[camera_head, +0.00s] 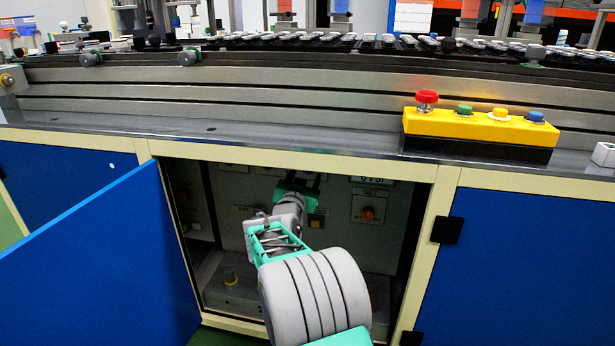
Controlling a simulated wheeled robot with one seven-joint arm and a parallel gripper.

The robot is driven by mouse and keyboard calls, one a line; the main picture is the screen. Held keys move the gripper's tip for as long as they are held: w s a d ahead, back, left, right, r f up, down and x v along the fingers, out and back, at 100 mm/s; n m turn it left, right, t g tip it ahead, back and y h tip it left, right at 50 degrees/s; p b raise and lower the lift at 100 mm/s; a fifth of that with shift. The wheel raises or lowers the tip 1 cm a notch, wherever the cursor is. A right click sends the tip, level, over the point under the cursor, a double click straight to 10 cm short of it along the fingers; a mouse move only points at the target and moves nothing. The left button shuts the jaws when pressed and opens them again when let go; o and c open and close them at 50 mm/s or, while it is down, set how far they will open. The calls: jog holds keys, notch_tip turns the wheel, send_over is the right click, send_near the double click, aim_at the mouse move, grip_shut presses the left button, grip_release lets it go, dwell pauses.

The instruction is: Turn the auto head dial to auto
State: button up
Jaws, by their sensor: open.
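My gripper (302,181) reaches into the open cabinet, in front of the grey control panel (228,178). Its jaws are open, with nothing visibly held between them. The fingertips are dark and small against the panel. A reddish round knob (368,213) sits on a plate labelled "SET", to the right of my gripper and apart from it. Another small control (316,219) shows just below and right of the gripper. I cannot tell which control is the auto head dial. My gripper and wrist hide part of the panel's middle.
A blue cabinet door (115,265) stands open at the left. The cream frame (425,258) bounds the opening at right and top. Above are the conveyor (250,75) and a yellow button box (465,125). A grey box (235,292) sits low inside the cabinet.

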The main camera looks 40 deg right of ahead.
jog(key=x, duration=0.3)
jog(key=shift+c, duration=0.5)
jog(key=shift+w, duration=0.1)
grip_shut()
